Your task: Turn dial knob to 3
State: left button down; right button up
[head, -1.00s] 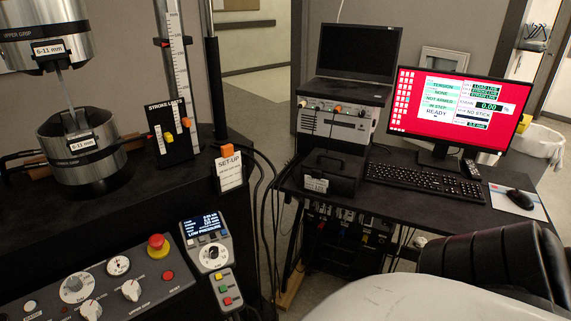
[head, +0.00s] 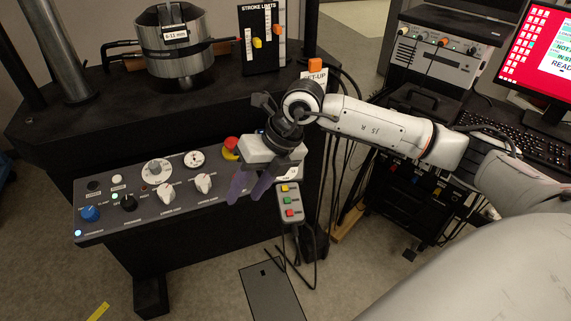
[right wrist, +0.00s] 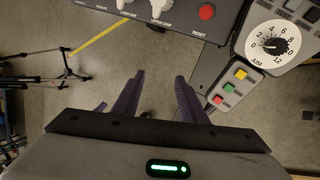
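A white dial (right wrist: 272,46) marked with numbers up to 12 and the word AIM shows at the upper right of the right wrist view. It has a dark knob at its middle, but its exact setting is too small to tell. In the head view my right gripper and arm hide this dial. My right gripper (head: 246,199) is open and empty, with purple fingers pointing down over the panel's right end; its fingers also show in the right wrist view (right wrist: 160,77), apart from the dial. Another white dial (head: 157,171) sits on the wide panel. My left gripper is not in view.
The control panel (head: 110,222) has several knobs, a blue knob (head: 90,214) and a red emergency button (head: 231,145). The hand unit's colored buttons (head: 289,201) are right beside my right gripper. Cables hang nearby. The test machine stands behind.

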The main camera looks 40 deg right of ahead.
jog(key=w+d+r+m+t+h, duration=0.1)
jog(key=w+d+r+h, duration=0.15)
jog(key=d, duration=0.45)
jog(key=w+d+r+m+h, duration=0.1)
jog(key=d+r+h, duration=0.15)
jog(key=d, duration=0.45)
jog(key=shift+h, duration=0.3)
jog(key=x, duration=1)
jog(key=shift+w+f+p, duration=0.15)
jog(key=shift+f+p, duration=0.15)
jog(key=shift+c, duration=0.3)
grip_shut()
